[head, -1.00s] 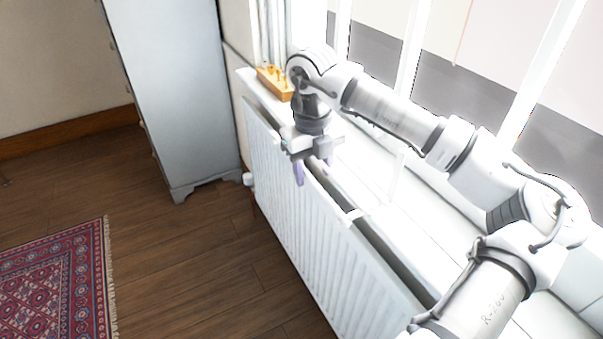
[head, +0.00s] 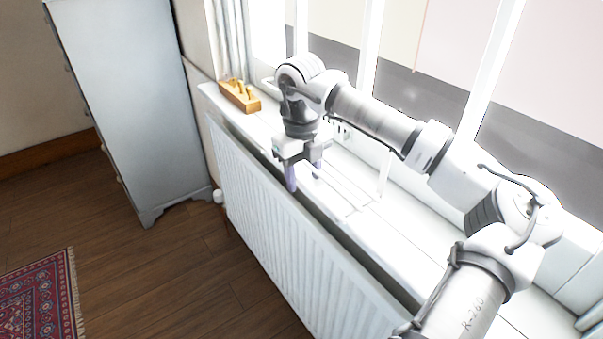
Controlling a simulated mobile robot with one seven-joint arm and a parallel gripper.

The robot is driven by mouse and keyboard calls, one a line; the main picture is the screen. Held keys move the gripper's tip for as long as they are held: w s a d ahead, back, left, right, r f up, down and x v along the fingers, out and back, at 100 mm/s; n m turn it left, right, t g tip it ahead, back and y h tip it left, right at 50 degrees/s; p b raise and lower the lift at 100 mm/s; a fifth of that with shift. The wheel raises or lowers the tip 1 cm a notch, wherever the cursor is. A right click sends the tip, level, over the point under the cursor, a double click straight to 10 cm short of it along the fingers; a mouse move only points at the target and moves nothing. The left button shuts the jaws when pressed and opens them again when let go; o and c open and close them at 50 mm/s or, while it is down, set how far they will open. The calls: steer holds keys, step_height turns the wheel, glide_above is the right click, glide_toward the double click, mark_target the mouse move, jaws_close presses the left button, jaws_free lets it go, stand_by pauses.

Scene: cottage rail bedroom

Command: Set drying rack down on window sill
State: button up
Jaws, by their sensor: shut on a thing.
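The drying rack (head: 384,172) is white and hard to make out against the bright white window sill (head: 409,238). A thin upright part of it and some thin bars show just right of my gripper (head: 304,175). My gripper points down over the sill near its front edge, with purple fingertips, and is shut on the rack. The grasp itself is mostly hidden by the fingers and glare. The rack is over the sill; I cannot tell whether it touches the surface.
A wooden block with small upright pieces (head: 240,96) stands at the sill's far left end. A white radiator (head: 275,230) runs below the sill's front edge. A grey cabinet (head: 135,100) stands at left. Window bars rise behind my arm. The sill at lower right looks clear.

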steer(key=o, duration=1)
steer(key=r, duration=1.4)
steer(key=shift+s+a+b, duration=0.15)
steer(key=shift+a+b, duration=0.1)
steer(key=shift+b, duration=0.1)
steer(key=shift+f, duration=0.15)
